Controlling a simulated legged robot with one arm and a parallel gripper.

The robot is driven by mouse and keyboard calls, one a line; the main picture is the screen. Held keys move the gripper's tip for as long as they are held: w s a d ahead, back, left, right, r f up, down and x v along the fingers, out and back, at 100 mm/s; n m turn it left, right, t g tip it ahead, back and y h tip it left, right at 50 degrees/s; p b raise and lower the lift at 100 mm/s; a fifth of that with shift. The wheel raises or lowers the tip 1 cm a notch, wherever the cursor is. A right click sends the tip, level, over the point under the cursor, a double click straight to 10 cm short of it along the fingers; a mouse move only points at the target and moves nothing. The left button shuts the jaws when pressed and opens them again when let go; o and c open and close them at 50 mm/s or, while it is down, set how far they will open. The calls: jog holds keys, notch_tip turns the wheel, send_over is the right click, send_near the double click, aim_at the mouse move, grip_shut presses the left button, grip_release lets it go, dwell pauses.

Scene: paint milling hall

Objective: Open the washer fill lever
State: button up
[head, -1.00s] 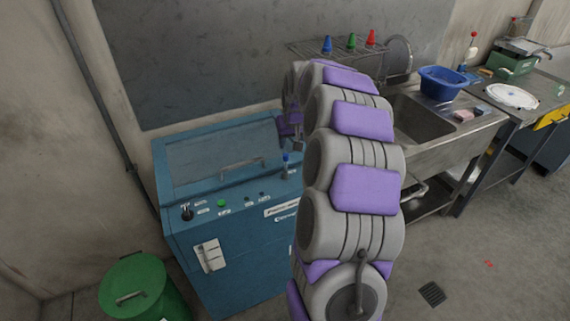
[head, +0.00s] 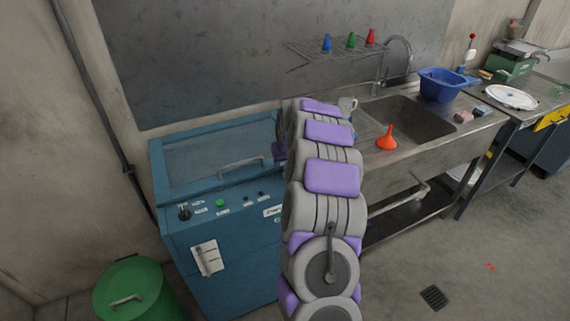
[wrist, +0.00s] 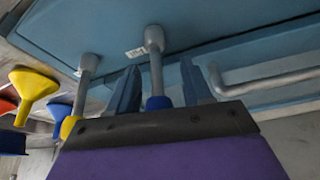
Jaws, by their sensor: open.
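The washer is a blue cabinet (head: 190,240) with a sloped lid and a front panel in the head view. In the wrist view a grey lever with a blue tip (wrist: 156,70) stands between the two fingers of my gripper (wrist: 159,66). The gripper is open, with a finger on each side of the lever; I cannot tell whether either touches it. A second grey lever with a yellow tip (wrist: 86,72) is to the left, outside the fingers. Small labels sit by the levers, too blurred to read. My arm hides the levers and fingers in the head view.
The washer's lid handle (wrist: 265,80) runs close to the right finger. A yellow funnel (wrist: 32,88) hangs in view at left. An orange funnel (head: 387,138) stands by the sink (head: 415,115). A green bin (head: 140,290) is left of the washer. Floor at right is open.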

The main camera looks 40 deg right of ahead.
jog(key=shift+d, duration=0.1)
grip_shut()
dwell(0.4)
